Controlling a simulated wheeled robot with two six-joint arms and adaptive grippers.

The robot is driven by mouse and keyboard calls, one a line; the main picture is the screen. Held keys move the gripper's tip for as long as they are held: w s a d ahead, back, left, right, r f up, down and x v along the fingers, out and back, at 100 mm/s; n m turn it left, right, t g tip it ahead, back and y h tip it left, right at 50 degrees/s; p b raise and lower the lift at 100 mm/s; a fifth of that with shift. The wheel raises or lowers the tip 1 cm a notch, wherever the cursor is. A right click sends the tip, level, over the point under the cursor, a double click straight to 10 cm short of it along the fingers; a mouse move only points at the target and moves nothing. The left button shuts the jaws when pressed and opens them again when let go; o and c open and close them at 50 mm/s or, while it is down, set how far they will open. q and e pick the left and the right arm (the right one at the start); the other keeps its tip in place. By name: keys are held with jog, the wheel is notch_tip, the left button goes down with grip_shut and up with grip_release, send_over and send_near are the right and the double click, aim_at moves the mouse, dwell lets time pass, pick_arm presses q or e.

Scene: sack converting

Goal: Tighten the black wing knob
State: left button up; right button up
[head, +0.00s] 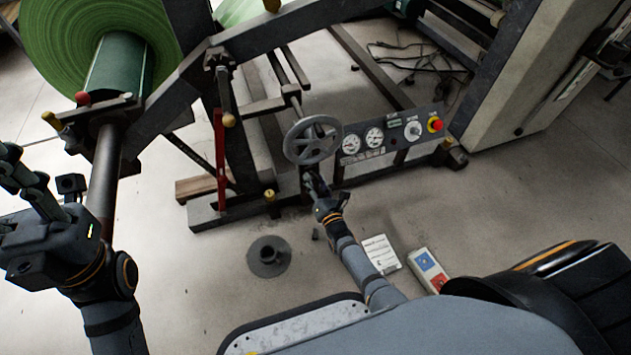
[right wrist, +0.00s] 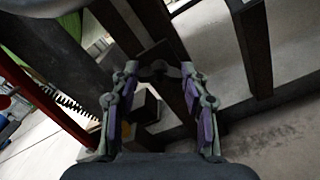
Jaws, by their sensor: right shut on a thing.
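The black wing knob (right wrist: 158,71) shows in the right wrist view as a small dark winged shape between the fingertips. My right gripper (right wrist: 158,76) is shut on it, with one finger on each side. In the head view my right gripper (head: 311,180) reaches up to the machine frame just below the grey handwheel (head: 313,139); the knob is hidden there by the gripper. My left gripper (head: 22,178) is at the left edge of the head view, away from the knob; its jaw opening is unclear.
A panel with gauges and a red stop button (head: 435,125) stands right of the handwheel. A large green roll (head: 70,50) is at the upper left. A round dark base (head: 268,257), a white card (head: 381,254) and a small box (head: 428,268) are on the floor.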

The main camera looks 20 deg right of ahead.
jog(key=n+p, duration=0.2)
jog(key=n, duration=2.3)
jog(key=shift+f+n+p, duration=0.1)
jog(key=shift+n+p, duration=0.25)
jog(key=shift+n, duration=0.05)
dwell(1.6)
dwell(0.4)
jog(key=o, duration=1.2)
jog(key=shift+c, duration=0.2)
